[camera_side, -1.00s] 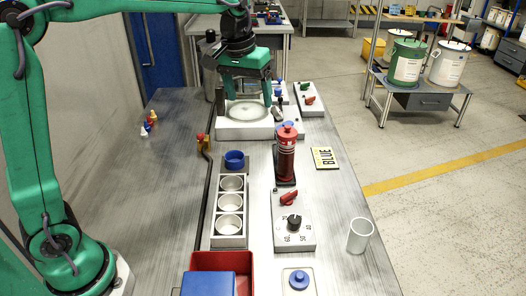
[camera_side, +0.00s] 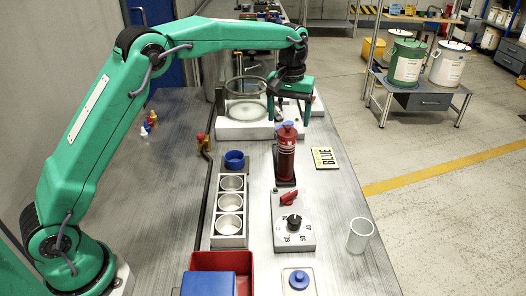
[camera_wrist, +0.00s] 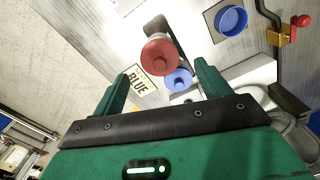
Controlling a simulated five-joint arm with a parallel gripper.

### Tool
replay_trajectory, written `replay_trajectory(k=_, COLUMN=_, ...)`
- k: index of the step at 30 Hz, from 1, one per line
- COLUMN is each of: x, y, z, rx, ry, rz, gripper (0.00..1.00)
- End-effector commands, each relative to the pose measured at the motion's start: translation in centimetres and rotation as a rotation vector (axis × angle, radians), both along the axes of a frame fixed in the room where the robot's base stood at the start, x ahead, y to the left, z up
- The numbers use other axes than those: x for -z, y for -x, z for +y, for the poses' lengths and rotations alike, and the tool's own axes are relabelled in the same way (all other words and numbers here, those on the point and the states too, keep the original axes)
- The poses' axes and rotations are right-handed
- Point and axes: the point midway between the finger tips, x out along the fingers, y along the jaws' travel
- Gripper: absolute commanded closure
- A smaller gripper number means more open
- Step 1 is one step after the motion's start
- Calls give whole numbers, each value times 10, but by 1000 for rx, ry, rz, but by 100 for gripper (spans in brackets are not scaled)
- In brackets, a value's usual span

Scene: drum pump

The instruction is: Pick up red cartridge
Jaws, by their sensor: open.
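My gripper (camera_side: 291,122) points down, open and empty, just behind and above the cartridge in the side view. In the wrist view my gripper (camera_wrist: 166,72) shows its two green fingers spread apart. A blue round lid (camera_wrist: 178,80) lies near the cartridge, between the fingers in that picture.
A glass vessel (camera_side: 246,88) stands on a white platform behind. A rack with several round cups (camera_side: 230,202) is to the left, a dial box (camera_side: 294,222) in front. The BLUE sign (camera_side: 325,158) and a clear cup (camera_side: 360,235) are to the right.

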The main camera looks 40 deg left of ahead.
Motion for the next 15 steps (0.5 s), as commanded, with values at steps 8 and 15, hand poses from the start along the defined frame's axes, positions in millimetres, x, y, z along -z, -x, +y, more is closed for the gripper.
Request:
replay_trajectory(k=8, x=16, y=1, z=0, rx=0, ry=0, rz=1, gripper=24)
replay_trajectory(k=15, x=26, y=1, z=0, rx=1, ry=0, rz=-1, gripper=24)
